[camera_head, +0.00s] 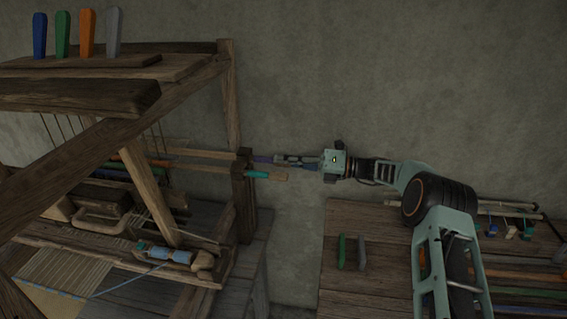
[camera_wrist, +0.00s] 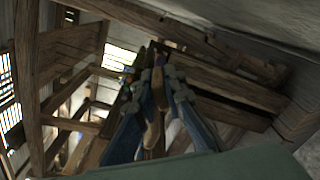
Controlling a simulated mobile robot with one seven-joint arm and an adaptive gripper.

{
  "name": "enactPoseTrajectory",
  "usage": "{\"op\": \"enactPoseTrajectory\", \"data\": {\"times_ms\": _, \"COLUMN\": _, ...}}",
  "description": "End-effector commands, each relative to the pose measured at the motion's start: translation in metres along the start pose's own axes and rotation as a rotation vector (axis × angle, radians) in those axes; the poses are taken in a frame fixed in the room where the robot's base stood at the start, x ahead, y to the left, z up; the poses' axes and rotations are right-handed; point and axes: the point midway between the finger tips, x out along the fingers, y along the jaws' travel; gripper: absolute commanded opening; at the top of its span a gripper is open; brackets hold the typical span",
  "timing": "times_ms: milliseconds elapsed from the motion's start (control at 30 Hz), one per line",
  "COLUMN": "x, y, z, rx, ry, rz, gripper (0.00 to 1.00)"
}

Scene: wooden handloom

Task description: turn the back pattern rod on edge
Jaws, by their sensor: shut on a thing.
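My gripper (camera_head: 279,160) reaches in from the right beside the loom's right post. The rod's far part runs left behind the post, partly hidden. In the wrist view my gripper (camera_wrist: 158,72) has its fingers closed around a tan wooden piece (camera_wrist: 154,115), seemingly the rod's end. Whether the rod lies flat or on edge is too small to tell. A second rod with a teal end (camera_head: 257,175) and wooden tip sticks out just below and nearer, apart from the gripper.
The wooden loom post (camera_head: 243,200) stands close left of my gripper. A plain wall lies behind. A side table (camera_head: 338,215) at the right holds a green piece (camera_head: 341,252), a grey piece (camera_head: 362,252) and several rods. Coloured pegs (camera_head: 87,33) stand on the loom's top shelf.

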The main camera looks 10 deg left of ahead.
Motion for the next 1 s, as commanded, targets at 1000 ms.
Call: {"op": "enactPoseTrajectory", "data": {"times_ms": 1000, "x": -0.0002, "y": 0.0005, "z": -0.0013, "rx": -0.845, "ry": -0.001, "rz": -0.001, "gripper": 0.0}}
